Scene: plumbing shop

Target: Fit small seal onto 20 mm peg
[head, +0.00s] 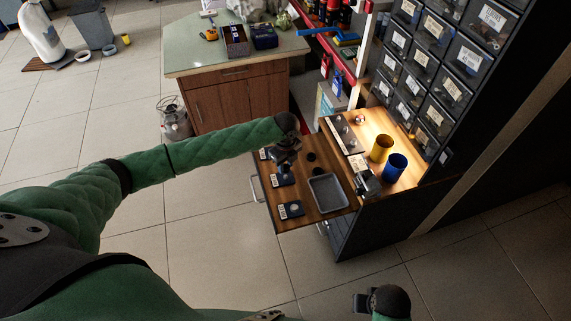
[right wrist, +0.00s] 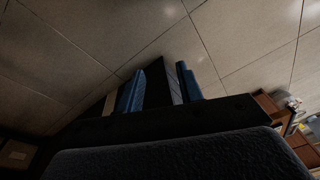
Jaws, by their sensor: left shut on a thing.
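My left gripper (head: 286,155) points down over the left part of the wooden board. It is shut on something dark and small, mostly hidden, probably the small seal. Black peg bases with white labels stand in a row along the board's left side: a middle one (head: 282,180), a front one (head: 291,209), and a back one partly hidden by my gripper. I cannot tell which is the 20 mm peg. Two dark rings (head: 311,157) lie right of the gripper. My right gripper (right wrist: 158,88) is open and empty, with its blue fingers apart, away from the board.
A grey tray (head: 328,207) lies on the board's right part. Beyond it on the shelf stand a yellow cup (head: 381,148), a blue cup (head: 395,167) and a metal device (head: 367,184). Labelled drawers (head: 432,75) rise at the right.

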